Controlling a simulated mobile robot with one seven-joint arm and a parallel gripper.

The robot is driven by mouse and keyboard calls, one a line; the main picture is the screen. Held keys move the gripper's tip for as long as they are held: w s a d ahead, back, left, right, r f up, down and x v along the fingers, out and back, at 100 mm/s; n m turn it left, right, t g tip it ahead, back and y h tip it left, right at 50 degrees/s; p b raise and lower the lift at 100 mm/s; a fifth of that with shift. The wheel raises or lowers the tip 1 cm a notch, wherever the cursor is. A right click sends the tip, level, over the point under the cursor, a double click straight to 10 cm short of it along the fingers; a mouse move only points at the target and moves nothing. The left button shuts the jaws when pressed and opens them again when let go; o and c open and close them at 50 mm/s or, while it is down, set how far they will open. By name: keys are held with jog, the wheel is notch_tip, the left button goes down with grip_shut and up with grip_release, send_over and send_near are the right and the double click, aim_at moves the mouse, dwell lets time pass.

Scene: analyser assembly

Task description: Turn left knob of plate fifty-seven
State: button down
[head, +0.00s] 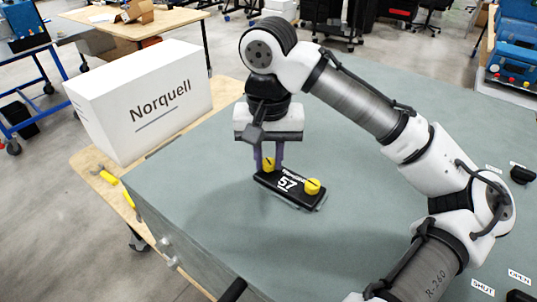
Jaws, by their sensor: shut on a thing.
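A black plate marked 57 (287,184) lies flat on the grey-green tabletop, with a yellow knob near each end. My gripper (268,163) points down over the plate's left end. Its two purple fingers are shut on the left yellow knob (268,164), one finger on each side, and partly hide it. The right yellow knob (312,186) stands free at the plate's other end and carries a dark mark on top.
A white box labelled Norquell (140,100) stands on a wooden bench at the left, beside a yellow-handled tool (105,176). Labels SHUT (482,287) and OPEN (519,276) lie at the lower right. My arm spans the right side; the tabletop around the plate is clear.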

jog(key=m, duration=0.7)
jog(key=shift+r, duration=0.1)
jog(key=m, duration=0.7)
jog(key=shift+m, duration=0.3)
jog(key=m, duration=0.5)
jog(key=shift+d, duration=0.1)
jog(key=shift+m+b, duration=0.75)
jog(key=shift+m, duration=0.45)
jog(key=shift+m+b, duration=0.45)
jog(key=shift+m, duration=0.05)
jog(key=shift+w+m, duration=0.1)
jog(key=shift+m, duration=0.2)
jog(key=c, duration=1.2)
grip_release()
jog(key=shift+b, duration=0.3)
